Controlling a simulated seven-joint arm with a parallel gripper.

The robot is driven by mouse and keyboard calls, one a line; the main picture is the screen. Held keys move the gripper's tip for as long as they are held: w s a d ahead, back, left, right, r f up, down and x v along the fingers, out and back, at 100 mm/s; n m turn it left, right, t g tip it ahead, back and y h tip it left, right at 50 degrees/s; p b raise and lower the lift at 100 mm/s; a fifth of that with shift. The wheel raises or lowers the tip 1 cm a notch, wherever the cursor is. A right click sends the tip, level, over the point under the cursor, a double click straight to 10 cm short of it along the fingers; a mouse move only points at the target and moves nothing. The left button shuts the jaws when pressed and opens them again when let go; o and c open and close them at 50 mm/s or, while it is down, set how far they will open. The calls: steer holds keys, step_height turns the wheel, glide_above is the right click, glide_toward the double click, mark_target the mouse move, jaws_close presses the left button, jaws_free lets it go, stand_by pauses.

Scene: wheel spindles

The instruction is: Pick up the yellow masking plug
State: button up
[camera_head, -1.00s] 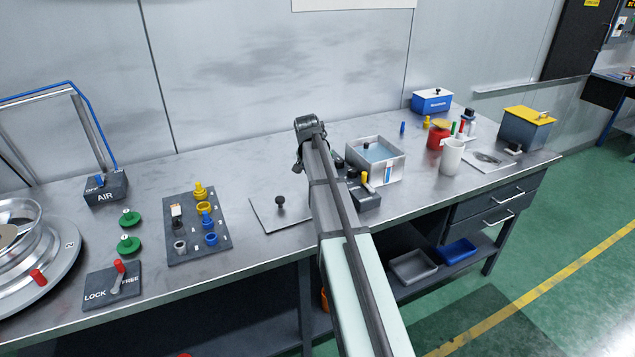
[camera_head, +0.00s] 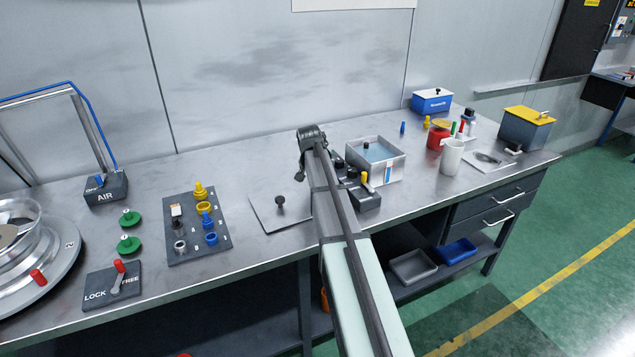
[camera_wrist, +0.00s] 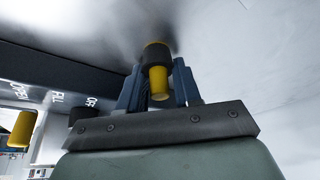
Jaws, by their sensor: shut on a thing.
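My gripper (camera_wrist: 157,88) is shut on the yellow masking plug (camera_wrist: 159,82), which shows between the two dark fingers in the wrist view. The plug is yellow at both ends with a dark band around its middle. In the head view my arm hides most of the gripper and the plug, so I cannot tell there how high the plug is. Another yellow piece (camera_wrist: 21,129) stands at the left of the wrist view, apart from my gripper, beside a dark box with white lettering.
A flat grey plate with a black knob (camera_head: 280,203) lies left of my arm. A dark block with a yellow-topped lever (camera_head: 364,178) and a water-filled tray (camera_head: 400,167) stand to its right. A board of coloured plugs (camera_head: 181,249) lies further left.

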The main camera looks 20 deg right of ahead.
steer(key=c, duration=0.4)
step_height(320, 180, up, 9)
steer(key=shift+r, duration=0.1)
steer(key=s+d+r, duration=0.2)
steer(key=d+r, duration=0.5)
steer(key=d, duration=0.5)
steer(key=shift+s+d+f, duration=0.2)
steer(key=shift+d, duration=1.8)
steer(key=shift+s+d+f, duration=0.2)
steer(key=shift+d, duration=1.75)
steer(key=shift+s+d+f, duration=0.2)
steer(key=shift+d, duration=1.8)
steer(key=shift+w, duration=0.1)
